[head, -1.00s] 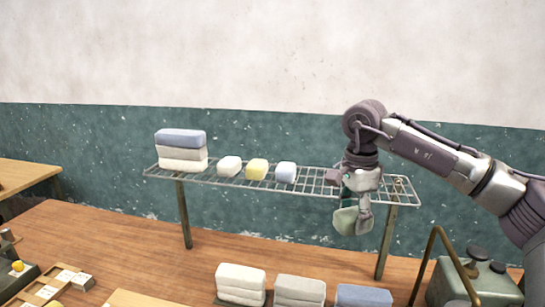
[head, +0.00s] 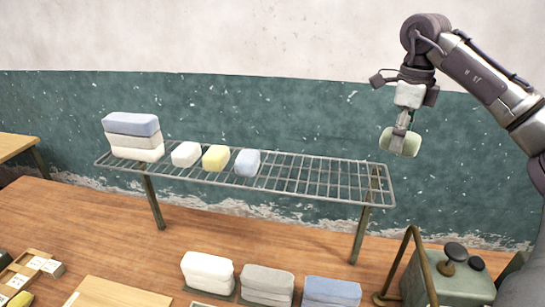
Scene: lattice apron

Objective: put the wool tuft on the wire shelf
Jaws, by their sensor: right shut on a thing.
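The wool tuft (head: 390,141) is pale green and hangs at the right in the head view. My right gripper (head: 402,130) points down and is shut on it, with a finger covering part of the tuft. The wire shelf (head: 310,178) is a metal grid on legs standing on the wooden table. The held tuft appears above the shelf's right end, apart from it. My left gripper is not in view.
White, yellow and blue tufts (head: 216,158) sit in a row on the shelf, beside a stack of folded cloths (head: 133,137) at its left end. The shelf's right half is bare. More stacks (head: 267,283) and a green box with a handle (head: 447,280) stand in front.

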